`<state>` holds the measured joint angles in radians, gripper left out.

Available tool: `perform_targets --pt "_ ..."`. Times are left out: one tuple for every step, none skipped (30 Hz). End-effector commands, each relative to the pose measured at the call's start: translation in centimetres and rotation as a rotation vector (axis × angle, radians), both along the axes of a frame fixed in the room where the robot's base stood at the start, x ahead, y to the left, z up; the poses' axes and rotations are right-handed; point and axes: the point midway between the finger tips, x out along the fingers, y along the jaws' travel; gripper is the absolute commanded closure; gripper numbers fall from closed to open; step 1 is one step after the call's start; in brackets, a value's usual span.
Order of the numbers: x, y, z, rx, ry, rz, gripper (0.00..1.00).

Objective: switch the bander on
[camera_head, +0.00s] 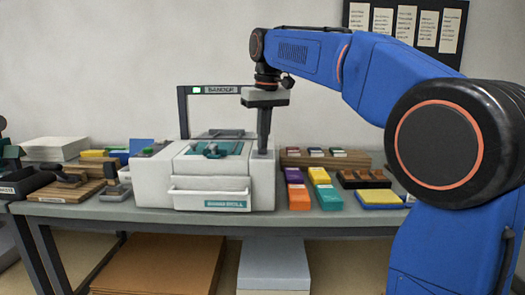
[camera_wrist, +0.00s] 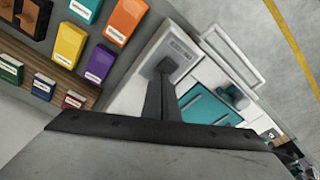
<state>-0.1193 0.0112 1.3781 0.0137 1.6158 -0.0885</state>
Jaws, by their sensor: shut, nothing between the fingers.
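The bander is a white boxy machine (camera_head: 263,190) on the table, with a dark arch (camera_head: 183,125) over it. The arch bears a BANDER label (camera_head: 220,90) with a small lit green-white patch (camera_head: 196,91) beside it. My gripper (camera_head: 263,150) points straight down, shut and empty, with its tips at the machine's top right part. In the wrist view my gripper (camera_wrist: 166,66) is over a light grey plate with a small label (camera_wrist: 179,47). The tips hide whatever lies under them, and I cannot tell whether they touch it. The teal bed (camera_wrist: 208,106) lies beside the plate.
Orange (camera_head: 299,197) and green (camera_head: 330,198) boxes stand close right of the machine. A wooden rack (camera_head: 325,161) is behind them. A yellow-blue pad (camera_head: 380,198) lies further right. Wooden blocks and a dark tray (camera_head: 25,182) are at the left. Cartons sit under the table.

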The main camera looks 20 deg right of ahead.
Motion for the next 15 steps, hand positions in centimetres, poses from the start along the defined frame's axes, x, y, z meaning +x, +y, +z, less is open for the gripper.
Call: perform_targets --pt "0.0 0.0 0.4 0.0 0.0 0.0 1.0" --pt "0.0 0.0 0.8 0.0 -0.002 0.0 1.0" --pt "0.0 0.0 1.3 0.001 -0.004 0.0 1.0" --pt "0.0 0.0 1.6 0.001 -0.004 0.0 1.0" --pt "0.1 0.0 1.9 0.001 -0.005 0.0 1.0" --pt "0.1 0.0 2.3 0.0 -0.007 0.0 1.0" --pt "0.1 0.0 2.6 0.0 -0.007 0.0 1.0" --pt "0.1 0.0 2.9 0.0 -0.007 0.0 1.0" --pt "0.1 0.0 3.4 0.001 -0.008 0.0 1.0" --pt "0.1 0.0 3.7 0.001 -0.009 0.0 1.0" --pt "0.1 0.0 4.0 0.001 -0.01 0.0 1.0" --pt "0.1 0.0 4.4 0.001 -0.01 0.0 1.0" --pt "0.1 0.0 4.7 0.001 -0.01 0.0 1.0" --pt "0.1 0.0 4.9 0.001 -0.01 0.0 1.0" --pt "0.1 0.0 5.2 0.001 -0.011 0.0 1.0"
